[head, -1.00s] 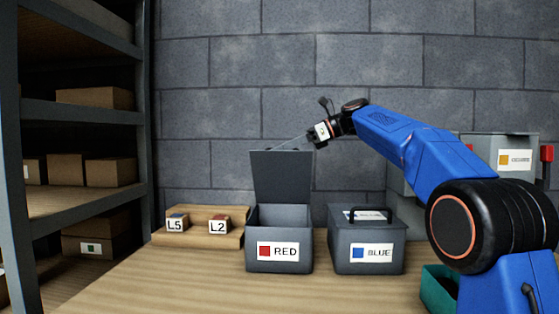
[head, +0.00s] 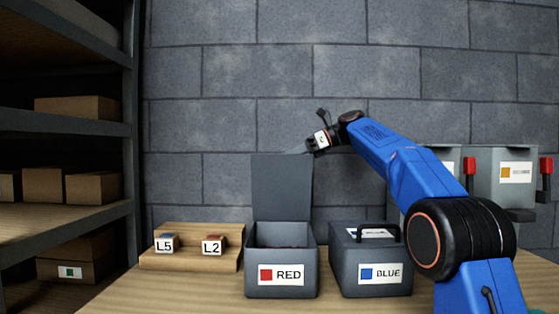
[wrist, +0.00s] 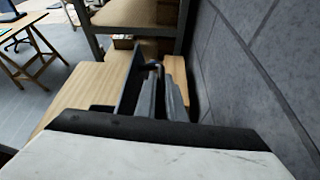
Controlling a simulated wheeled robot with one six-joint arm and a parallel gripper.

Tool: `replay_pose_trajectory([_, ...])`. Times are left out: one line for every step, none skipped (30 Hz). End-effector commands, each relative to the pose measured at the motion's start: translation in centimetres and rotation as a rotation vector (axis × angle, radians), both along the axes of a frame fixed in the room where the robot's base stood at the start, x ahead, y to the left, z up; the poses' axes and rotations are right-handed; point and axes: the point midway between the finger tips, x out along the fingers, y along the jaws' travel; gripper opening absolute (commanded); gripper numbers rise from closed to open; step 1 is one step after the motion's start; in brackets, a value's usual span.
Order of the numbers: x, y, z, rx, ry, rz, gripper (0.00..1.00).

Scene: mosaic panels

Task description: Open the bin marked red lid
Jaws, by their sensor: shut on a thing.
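The red-marked bin (head: 255,290) is a grey box with a red square and the word RED on its front. Its lid (head: 282,188) stands about upright at the back, so the mouth is open and something reddish shows inside. My gripper (head: 301,149) is at the lid's upper right edge, partly hidden behind it. In the wrist view the lid (wrist: 130,80) is a dark upright panel. There my gripper (wrist: 163,95) is shut on its dark handle (wrist: 156,67).
A blue-marked bin (head: 345,258) with a shut, handled lid stands close on the right. A wooden stepped rack (head: 187,262) with blocks labelled L5 and L2 is on the left. Shelves (head: 100,222) stand far left. A block wall (head: 225,120) is close behind.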

Motion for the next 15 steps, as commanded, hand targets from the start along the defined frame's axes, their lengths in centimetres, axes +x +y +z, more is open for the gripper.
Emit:
replay_pose_trajectory([0.04,0.00,-0.05,0.000,0.001,0.000,0.00])
replay_pose_trajectory([0.04,0.00,-0.05,0.000,0.001,0.000,0.00])
replay_pose_trajectory([0.04,0.01,-0.05,0.000,0.001,0.000,0.00])
replay_pose_trajectory([0.03,0.01,-0.05,0.000,0.001,0.000,0.00])
replay_pose_trajectory([0.04,0.01,-0.05,0.000,0.001,0.000,0.14])
replay_pose_trajectory([0.03,0.02,-0.06,0.000,0.001,0.000,0.17])
replay_pose_trajectory([0.03,0.02,-0.06,0.000,0.001,0.000,0.17])
replay_pose_trajectory([0.03,0.02,-0.06,0.000,0.001,0.000,0.17])
replay_pose_trajectory([0.02,0.02,-0.05,0.000,0.001,0.000,0.17])
replay_pose_trajectory([0.02,0.02,-0.05,0.000,0.001,0.000,0.17])
replay_pose_trajectory([0.02,0.02,-0.05,0.000,0.001,0.000,0.17])
replay_pose_trajectory([0.01,0.03,-0.04,0.000,0.001,0.000,0.17])
replay_pose_trajectory([0.01,0.02,-0.03,0.000,0.001,0.000,0.17])
replay_pose_trajectory([0.02,0.00,-0.02,0.000,0.001,0.000,0.17])
replay_pose_trajectory([0.03,-0.07,0.01,0.000,0.001,0.000,0.17])
